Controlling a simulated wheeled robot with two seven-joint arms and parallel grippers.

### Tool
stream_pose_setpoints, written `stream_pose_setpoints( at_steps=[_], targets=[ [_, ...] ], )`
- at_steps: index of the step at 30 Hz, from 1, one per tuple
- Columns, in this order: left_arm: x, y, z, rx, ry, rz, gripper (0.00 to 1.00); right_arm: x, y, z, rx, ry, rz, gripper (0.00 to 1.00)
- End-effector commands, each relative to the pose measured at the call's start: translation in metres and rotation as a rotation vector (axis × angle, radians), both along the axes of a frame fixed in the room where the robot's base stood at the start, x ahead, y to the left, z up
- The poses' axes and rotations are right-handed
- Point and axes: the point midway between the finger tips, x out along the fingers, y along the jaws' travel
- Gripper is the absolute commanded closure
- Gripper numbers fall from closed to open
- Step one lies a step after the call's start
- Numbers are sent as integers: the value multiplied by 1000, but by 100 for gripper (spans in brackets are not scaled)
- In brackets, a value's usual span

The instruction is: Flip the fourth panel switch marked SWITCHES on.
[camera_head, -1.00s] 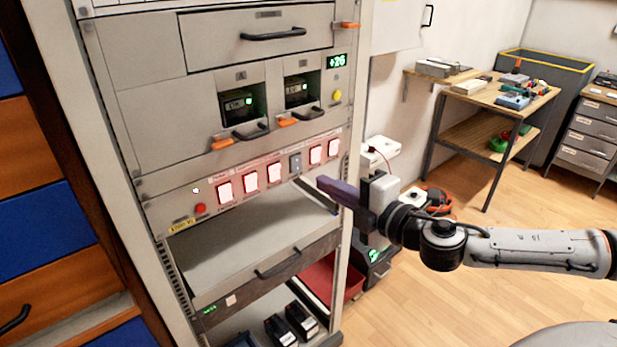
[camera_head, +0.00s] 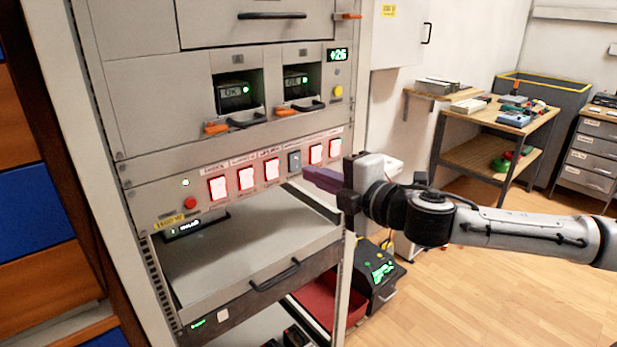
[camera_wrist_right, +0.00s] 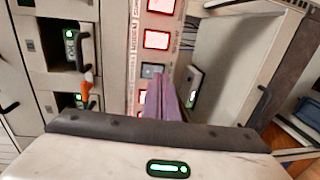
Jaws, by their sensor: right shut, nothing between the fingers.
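The switch panel (camera_head: 150,204) is a strip across the rack with a row of rocker switches. The fourth switch (camera_head: 294,161) is dark and unlit, while the others, such as the third switch (camera_head: 272,169) and the fifth switch (camera_head: 316,154), glow red-white. The fourth switch also shows in the right wrist view (camera_wrist_right: 151,71), just beyond my fingertips. My right gripper (camera_head: 306,172) is shut and empty, its purple fingers pointing at the panel just below and right of the fourth switch. I cannot tell whether they touch it. My left gripper is not in view.
Above the panel are two bays with orange-tipped handles and a +26 display (camera_head: 337,54). Below is a pulled-out shelf (camera_head: 235,255) with a handle. A red bin (camera_head: 327,297) sits lower right. A workbench (camera_head: 500,125) stands in the right background.

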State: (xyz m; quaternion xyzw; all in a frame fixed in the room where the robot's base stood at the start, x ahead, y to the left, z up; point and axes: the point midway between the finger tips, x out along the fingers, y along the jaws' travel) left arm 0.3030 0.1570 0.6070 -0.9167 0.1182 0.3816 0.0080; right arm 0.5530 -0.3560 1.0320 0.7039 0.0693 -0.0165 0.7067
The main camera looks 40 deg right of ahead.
Motion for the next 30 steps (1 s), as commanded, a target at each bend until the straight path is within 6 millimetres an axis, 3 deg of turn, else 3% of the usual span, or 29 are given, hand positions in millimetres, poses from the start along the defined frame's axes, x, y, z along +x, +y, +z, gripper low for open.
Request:
stream_pose_setpoints(
  at_steps=[9,23,30],
  targets=[
    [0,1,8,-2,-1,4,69,19,2,-1,2,-1,3,100],
    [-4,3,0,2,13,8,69,21,3,-4,0,-1,4,100],
    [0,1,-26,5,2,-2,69,28,4,-16,9,-78,4,100]
  ],
)
